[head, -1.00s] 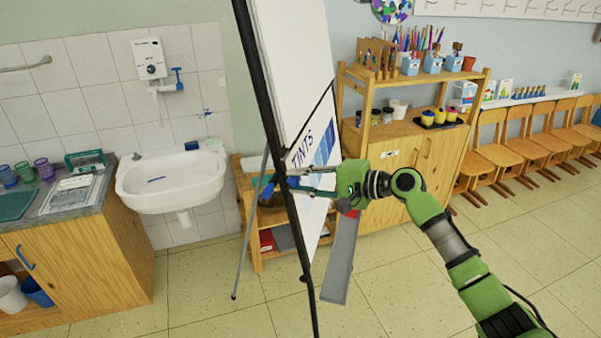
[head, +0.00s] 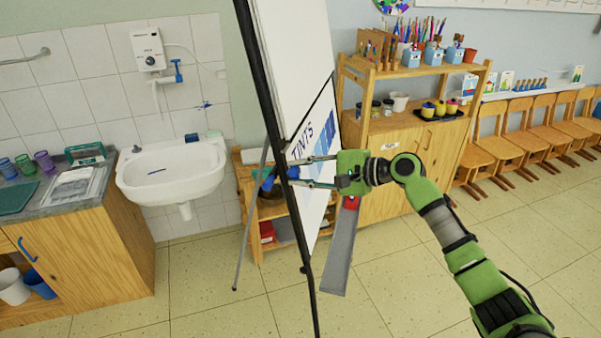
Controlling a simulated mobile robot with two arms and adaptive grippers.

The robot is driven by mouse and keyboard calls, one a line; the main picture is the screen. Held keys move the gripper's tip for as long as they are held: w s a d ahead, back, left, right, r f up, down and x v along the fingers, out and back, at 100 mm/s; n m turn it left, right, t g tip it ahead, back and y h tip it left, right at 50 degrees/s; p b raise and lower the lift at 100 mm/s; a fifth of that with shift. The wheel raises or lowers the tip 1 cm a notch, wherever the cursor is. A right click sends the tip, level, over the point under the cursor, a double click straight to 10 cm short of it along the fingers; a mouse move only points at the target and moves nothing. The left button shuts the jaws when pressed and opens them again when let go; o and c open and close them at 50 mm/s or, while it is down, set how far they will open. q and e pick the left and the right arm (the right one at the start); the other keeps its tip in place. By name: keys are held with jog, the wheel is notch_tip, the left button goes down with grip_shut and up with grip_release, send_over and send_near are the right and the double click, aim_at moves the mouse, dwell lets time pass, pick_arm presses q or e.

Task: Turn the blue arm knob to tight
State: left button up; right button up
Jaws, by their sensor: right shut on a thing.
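An easel stands edge-on in the middle, with a black post (head: 276,133) and a board marked "TINTS" (head: 318,135). The blue arm knob (head: 293,172) sits at the black post, at the lower edge of the board. Another blue part (head: 267,184) shows just left of the post. My right gripper (head: 292,180) reaches in from the right, its thin fingers shut on the blue knob. The fingers partly cover the knob, so its exact angle is hard to tell. My left gripper is not in view.
A white sink (head: 170,175) hangs on the tiled wall at left, beside a wooden counter (head: 85,255). A wooden shelf unit (head: 430,148) with pots and pencils stands behind my right arm. Wooden chairs (head: 505,150) line the right wall. The floor (head: 410,285) in front is clear.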

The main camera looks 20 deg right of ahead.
jog(key=o, duration=1.1)
jog(key=shift+o, duration=0.2)
jog(key=shift+s+d, duration=0.2)
jog(key=shift+d, duration=0.1)
jog(key=v, duration=1.1)
jog(key=shift+s, duration=0.1)
